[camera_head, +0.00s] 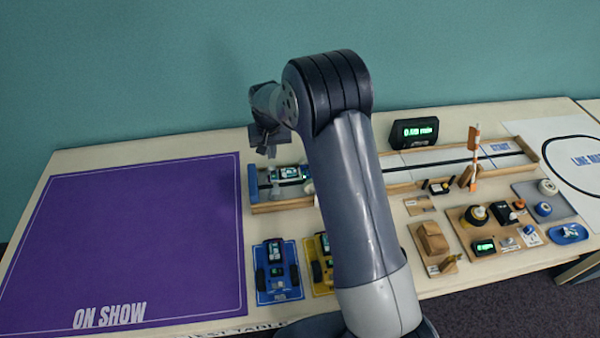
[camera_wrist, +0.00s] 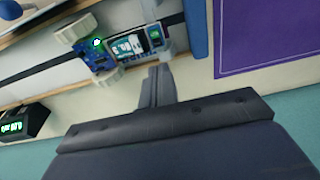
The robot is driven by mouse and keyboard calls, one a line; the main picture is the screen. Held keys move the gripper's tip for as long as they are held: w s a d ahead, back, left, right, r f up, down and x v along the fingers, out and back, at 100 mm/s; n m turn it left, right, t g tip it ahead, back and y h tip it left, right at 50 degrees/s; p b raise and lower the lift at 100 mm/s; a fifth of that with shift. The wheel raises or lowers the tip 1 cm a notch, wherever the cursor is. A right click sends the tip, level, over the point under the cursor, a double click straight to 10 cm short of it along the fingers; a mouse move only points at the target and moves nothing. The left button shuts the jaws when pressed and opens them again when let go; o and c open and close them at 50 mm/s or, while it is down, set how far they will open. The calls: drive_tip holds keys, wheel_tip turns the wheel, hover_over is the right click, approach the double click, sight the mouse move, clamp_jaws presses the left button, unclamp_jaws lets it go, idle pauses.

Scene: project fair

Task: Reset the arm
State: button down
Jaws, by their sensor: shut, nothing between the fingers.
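My arm rises from the front middle of the head view and bends over the table. My gripper (camera_head: 269,150) hangs above the left end of the wooden track, in front of the teal wall. Its fingers are together, with nothing held. In the wrist view the shut gripper (camera_wrist: 157,70) shows as a narrow grey shape. A small blue wheeled robot (camera_head: 287,173) stands in the track below; it also shows in the wrist view (camera_wrist: 125,47). My arm hides part of the track's middle.
A purple mat (camera_head: 130,240) covers the table's left side. Blue and yellow boards (camera_head: 277,270) lie at the front near my arm. A black display (camera_head: 414,132) stands behind the track (camera_head: 420,182). Wooden trays with small parts (camera_head: 497,245) fill the right side.

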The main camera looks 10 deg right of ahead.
drive_tip(key=shift+r, duration=0.3)
drive_tip(key=shift+f, duration=0.1)
